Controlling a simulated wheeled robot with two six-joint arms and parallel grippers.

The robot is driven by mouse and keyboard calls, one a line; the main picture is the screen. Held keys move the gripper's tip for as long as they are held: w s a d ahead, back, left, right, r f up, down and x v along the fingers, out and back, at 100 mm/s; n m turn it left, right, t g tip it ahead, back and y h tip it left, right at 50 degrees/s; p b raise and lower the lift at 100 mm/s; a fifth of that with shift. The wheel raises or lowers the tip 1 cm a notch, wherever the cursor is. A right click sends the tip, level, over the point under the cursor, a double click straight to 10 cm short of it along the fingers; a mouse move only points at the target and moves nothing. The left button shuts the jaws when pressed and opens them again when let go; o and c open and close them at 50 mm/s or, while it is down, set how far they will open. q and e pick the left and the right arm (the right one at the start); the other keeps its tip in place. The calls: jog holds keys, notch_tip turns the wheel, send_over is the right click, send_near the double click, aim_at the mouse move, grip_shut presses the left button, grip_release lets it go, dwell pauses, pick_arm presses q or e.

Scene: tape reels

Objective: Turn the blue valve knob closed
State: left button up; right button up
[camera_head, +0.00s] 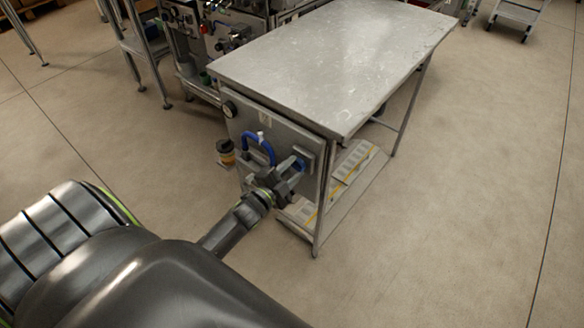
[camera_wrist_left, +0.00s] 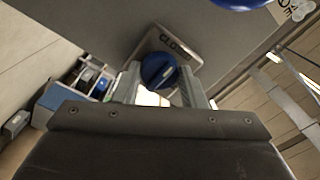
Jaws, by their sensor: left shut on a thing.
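The blue valve knob (camera_wrist_left: 158,70) is round and sits on a grey plate (camera_wrist_left: 186,45) marked "CLOSED", with a pale mark on the knob's face. In the head view a small blue part of the knob (camera_head: 299,164) shows on the panel at the end of the metal table. My left gripper (camera_head: 288,174) is at the panel, and in the left wrist view its two fingers stand on either side of the knob, shut on it. The fingers hide part of the knob's sides. My right gripper is not in view.
The metal table (camera_head: 335,55) extends behind. A low shelf with boxes (camera_head: 352,160) is beneath. Floor is open to the right.

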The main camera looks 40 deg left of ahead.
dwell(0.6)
pick_arm(q)
jog(key=o, duration=1)
jog(key=s, duration=0.5)
jog(key=s+a, duration=0.1)
jog(key=s, duration=0.5)
jog(key=s+b, duration=0.1)
jog(key=s, duration=0.5)
jog(key=shift+s+a, duration=0.2)
